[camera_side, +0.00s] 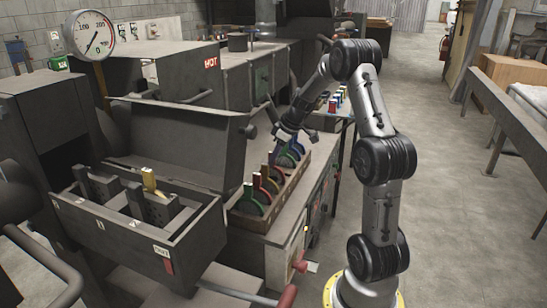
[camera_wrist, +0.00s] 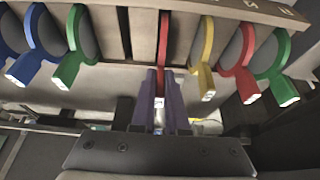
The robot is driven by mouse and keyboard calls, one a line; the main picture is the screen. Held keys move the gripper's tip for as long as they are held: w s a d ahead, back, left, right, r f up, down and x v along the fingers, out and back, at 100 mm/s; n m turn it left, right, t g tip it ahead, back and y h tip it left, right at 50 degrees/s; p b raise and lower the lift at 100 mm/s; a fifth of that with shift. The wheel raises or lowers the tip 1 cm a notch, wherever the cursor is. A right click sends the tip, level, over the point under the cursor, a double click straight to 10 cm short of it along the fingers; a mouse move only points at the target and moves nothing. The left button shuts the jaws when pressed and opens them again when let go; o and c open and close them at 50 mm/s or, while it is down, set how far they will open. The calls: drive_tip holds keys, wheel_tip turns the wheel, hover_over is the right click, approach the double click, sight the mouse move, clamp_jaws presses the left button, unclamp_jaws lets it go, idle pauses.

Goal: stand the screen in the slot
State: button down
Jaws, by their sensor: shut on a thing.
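My gripper (camera_wrist: 160,85) is shut on the handle of a red-rimmed screen (camera_wrist: 164,42), seen edge-on between the fingers in the wrist view. This screen is in line with the others at the wooden rack (camera_wrist: 140,40); I cannot tell whether it is lifted at all. In the side view my gripper (camera_side: 276,157) reaches down into the middle of the rack, hiding most of the held screen. The open box (camera_side: 190,240) at the left has grey upright pieces with gaps and a yellow-topped piece (camera_side: 149,179). I cannot tell which gap is the slot.
Beside the held screen stand green (camera_wrist: 72,62) and blue (camera_wrist: 27,55) screens on one side. Yellow (camera_wrist: 207,60), red (camera_wrist: 240,65) and another green (camera_wrist: 278,68) stand on the other. A raised lid (camera_side: 175,145) stands behind the box. A dial gauge (camera_side: 91,35) is farther back.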

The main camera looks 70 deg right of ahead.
drive_tip(key=shift+f, duration=0.55)
drive_tip(key=c, duration=0.8)
unclamp_jaws()
drive_tip(key=shift+c, duration=0.2)
drive_tip(key=v, duration=1.3)
drive_tip(key=shift+s+r, duration=0.15)
drive_tip(key=shift+r, duration=0.2)
